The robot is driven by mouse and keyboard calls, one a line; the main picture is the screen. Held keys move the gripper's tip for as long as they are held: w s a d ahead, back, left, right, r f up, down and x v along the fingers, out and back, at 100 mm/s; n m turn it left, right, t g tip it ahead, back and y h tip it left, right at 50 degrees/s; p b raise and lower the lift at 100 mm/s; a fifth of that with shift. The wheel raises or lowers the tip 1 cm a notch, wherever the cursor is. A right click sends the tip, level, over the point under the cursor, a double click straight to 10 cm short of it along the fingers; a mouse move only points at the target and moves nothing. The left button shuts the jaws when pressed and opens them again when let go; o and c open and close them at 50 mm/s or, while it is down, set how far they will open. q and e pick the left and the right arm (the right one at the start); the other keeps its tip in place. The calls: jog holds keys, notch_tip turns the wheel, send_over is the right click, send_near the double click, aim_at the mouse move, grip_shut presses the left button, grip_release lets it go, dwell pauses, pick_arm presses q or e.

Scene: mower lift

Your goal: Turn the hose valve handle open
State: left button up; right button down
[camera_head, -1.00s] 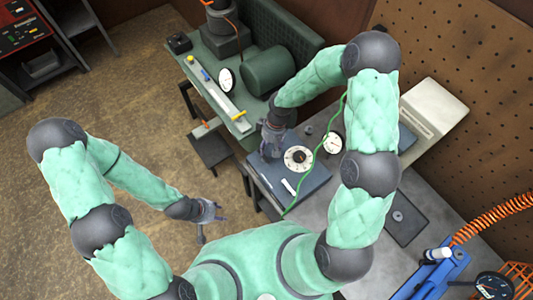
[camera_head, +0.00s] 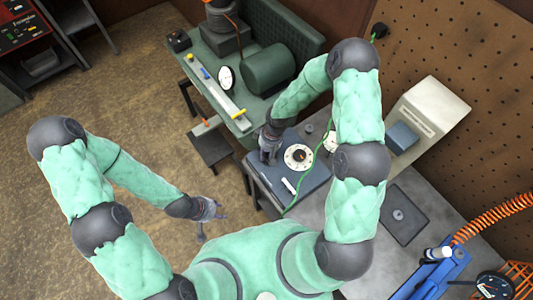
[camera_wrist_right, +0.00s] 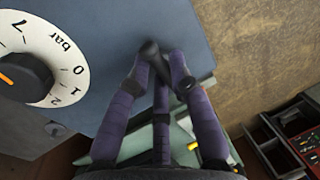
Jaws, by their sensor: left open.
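I cannot pick out the hose valve handle for certain. A blue-grey box (camera_head: 315,180) with a round white dial (camera_head: 298,157) stands at the bench's near-left end. In the right wrist view the dial (camera_wrist_right: 38,60) reads "bar" and has a black knob (camera_wrist_right: 25,75) with an orange mark. My right gripper (camera_head: 268,152) is over the box's left part, beside the dial. In the wrist view its fingers (camera_wrist_right: 160,68) converge over the box's edge; their grip is unclear. My left gripper (camera_head: 213,212) is open and empty above the floor.
A green cord (camera_head: 318,152) hangs past my right arm. An orange coiled hose (camera_head: 490,215) and a blue tool (camera_head: 435,275) lie at the right. A green bench (camera_head: 222,110) with a motor stands behind. Brown floor (camera_head: 120,120) is open on the left.

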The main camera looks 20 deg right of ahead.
jog(key=shift+n, duration=0.3)
jog(key=n, duration=0.3)
jog(key=shift+w+n+g, duration=0.25)
jog(key=shift+n+g, duration=0.05)
jog(key=n, duration=0.2)
jog(key=n+h, duration=0.1)
jog(key=n, duration=0.1)
jog(key=shift+w+n+g+b, duration=0.2)
jog(key=shift+n+g+b, duration=0.1)
jog(key=n, duration=0.4)
jog(key=shift+w+h+b, duration=0.15)
jog(key=shift+h+b, duration=0.15)
jog(key=shift+h, duration=0.1)
jog(key=n, duration=0.2)
jog(key=n+h, duration=0.1)
jog(key=n, duration=0.2)
jog(key=shift+w+a, duration=0.15)
jog(key=shift+a, duration=0.05)
jog(key=c, duration=1.1)
grip_release()
